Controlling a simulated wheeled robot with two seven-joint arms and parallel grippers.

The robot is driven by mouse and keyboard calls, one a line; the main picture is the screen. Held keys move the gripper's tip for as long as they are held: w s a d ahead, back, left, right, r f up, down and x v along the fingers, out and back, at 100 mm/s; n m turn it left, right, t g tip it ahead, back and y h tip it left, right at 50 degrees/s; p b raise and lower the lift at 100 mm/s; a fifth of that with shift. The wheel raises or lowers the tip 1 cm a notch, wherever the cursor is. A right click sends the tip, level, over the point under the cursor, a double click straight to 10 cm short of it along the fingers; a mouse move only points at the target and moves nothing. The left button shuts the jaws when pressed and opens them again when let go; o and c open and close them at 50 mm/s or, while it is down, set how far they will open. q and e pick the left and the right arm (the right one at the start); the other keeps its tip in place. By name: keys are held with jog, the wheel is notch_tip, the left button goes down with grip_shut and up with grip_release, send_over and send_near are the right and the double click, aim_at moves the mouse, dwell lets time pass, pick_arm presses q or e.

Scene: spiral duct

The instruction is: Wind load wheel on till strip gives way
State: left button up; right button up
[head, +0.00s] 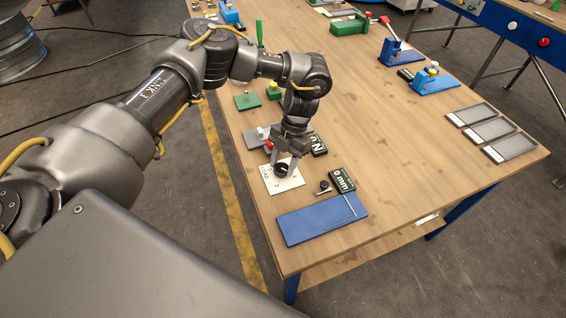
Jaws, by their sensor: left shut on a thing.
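The load wheel (282,170) is a small dark knob on a white card (291,184) marked LOAD, near the left edge of the wooden table. My left gripper (283,163) comes down on it from above and is shut on it. Behind the gripper is a grey fixture (256,138) with a small red part (269,145), partly hidden by my fingers. A display with N (319,145) stands beside it. Another display (342,180) reads 0 mm. I cannot make out the strip. My right gripper is not in view.
A blue plate (310,222) lies at the table's near corner, with a small dark knob (323,187) behind it. Grey trays (492,130) lie at the right. Green and blue devices (433,80) stand farther back. The table's middle is clear.

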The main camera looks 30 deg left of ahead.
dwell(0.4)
pick_arm(q)
jog(key=o, duration=1)
jog(key=shift+c, duration=0.2)
jog(key=b+v, duration=0.2)
jog(key=v, duration=0.8)
jog(key=shift+r, duration=0.4)
